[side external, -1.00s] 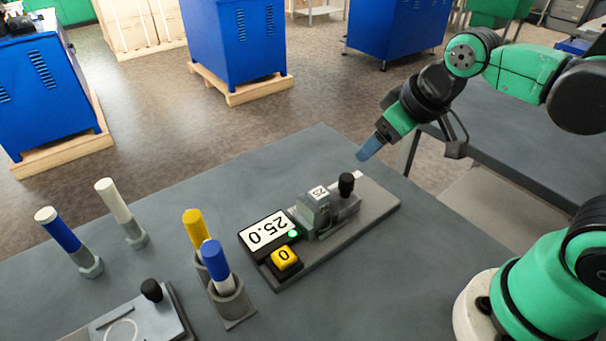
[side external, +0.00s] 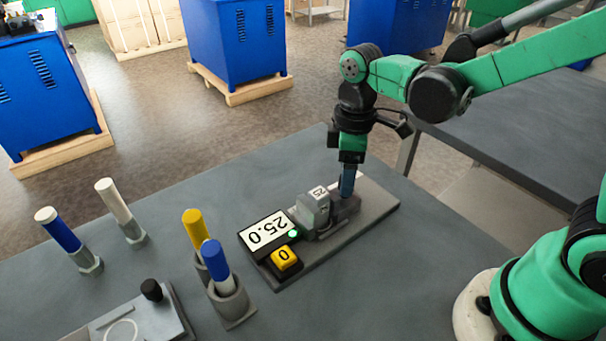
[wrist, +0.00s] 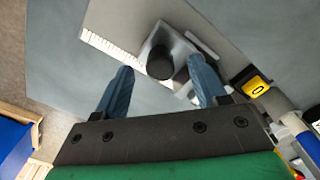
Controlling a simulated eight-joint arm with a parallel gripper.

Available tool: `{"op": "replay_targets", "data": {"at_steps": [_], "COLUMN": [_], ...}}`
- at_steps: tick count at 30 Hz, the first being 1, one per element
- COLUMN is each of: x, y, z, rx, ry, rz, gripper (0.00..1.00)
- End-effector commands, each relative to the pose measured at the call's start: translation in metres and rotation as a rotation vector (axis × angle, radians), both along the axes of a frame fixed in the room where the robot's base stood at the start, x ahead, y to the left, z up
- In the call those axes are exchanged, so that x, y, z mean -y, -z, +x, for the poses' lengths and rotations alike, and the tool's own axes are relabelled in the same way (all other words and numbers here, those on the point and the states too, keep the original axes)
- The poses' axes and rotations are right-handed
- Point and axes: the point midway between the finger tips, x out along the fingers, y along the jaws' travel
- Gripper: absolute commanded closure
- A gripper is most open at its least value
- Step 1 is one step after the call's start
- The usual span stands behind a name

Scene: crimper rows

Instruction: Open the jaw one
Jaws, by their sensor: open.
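The crimper (side external: 378,204) is a grey base plate on the table with a grey jaw block (side external: 313,208) marked 25. In the wrist view the black knob (wrist: 160,62) lies just beyond and between the two blue fingertips (wrist: 162,82), which are apart. I cannot tell whether they touch it.
Several blue, white and yellow-topped handles stand in grey holders, such as the blue one (side external: 216,262) near the display. A second plate with a black knob (side external: 151,290) lies at the lower left. The table (side external: 400,270) is clear right of the crimper.

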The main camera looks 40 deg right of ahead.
Motion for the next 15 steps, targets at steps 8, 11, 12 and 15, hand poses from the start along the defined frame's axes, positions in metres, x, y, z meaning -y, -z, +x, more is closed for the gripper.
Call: {"op": "replay_targets", "data": {"at_steps": [8,11,12,15], "x": [0.0001,0.0001,0.0001,0.0001], "y": [0.0102,0.0101,0.0101,0.0100], "z": [-0.0004,-0.0004,-0.0004,-0.0004], "rx": [0.001,0.001,0.001,0.001], "ry": [0.001,0.001,0.001,0.001], "rz": [0.001,0.000,0.000,0.000], "gripper": [0.35,0.35,0.35,0.58]}}
